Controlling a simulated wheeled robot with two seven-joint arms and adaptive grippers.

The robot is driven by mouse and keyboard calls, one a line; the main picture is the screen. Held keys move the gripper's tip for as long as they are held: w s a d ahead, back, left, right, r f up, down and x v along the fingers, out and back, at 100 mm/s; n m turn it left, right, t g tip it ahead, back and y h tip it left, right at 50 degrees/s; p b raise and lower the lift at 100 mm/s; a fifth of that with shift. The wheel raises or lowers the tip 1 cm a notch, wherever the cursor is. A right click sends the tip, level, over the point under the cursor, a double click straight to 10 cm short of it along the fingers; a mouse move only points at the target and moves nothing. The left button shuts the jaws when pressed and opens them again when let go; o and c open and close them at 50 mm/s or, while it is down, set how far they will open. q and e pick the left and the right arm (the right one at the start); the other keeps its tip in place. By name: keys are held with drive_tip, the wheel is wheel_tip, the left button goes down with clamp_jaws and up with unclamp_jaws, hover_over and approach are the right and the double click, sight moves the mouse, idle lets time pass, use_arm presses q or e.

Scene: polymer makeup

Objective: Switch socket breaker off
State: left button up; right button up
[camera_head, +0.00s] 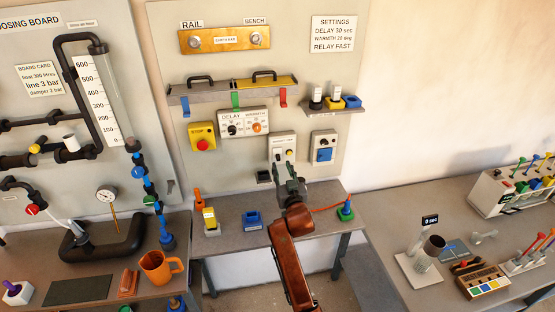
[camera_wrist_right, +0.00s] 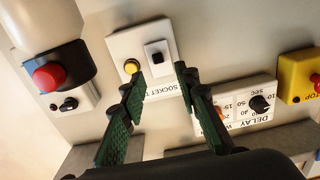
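The socket breaker is a white box with a yellow button and a small black-and-white switch. It hangs on the board in the head view (camera_head: 283,148) and shows at upper centre in the right wrist view (camera_wrist_right: 145,52). My right gripper (camera_head: 282,176) is just below it in the head view. In the right wrist view the gripper (camera_wrist_right: 160,78) is open and empty, its green-padded fingers apart, with the box and its SOCKET label between and beyond the tips. Whether a fingertip touches the box I cannot tell. My left gripper is not in view.
The DELAY panel (camera_head: 243,122) is left of the breaker, with the yellow stop box (camera_head: 203,137) beyond. A blue-fronted socket (camera_head: 324,147) is to its right. Below, the workbench (camera_head: 222,241) holds a blue block (camera_head: 252,220).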

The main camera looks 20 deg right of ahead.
sight(279, 158)
drive_tip(key=x, duration=0.4)
drive_tip(key=shift+w+f, duration=0.15)
drive_tip(key=shift+w, duration=0.05)
drive_tip(key=shift+w+d, duration=0.2)
drive_tip(key=shift+w, duration=0.35)
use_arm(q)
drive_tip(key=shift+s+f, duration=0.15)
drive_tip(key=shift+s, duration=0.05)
use_arm(e)
clamp_jaws()
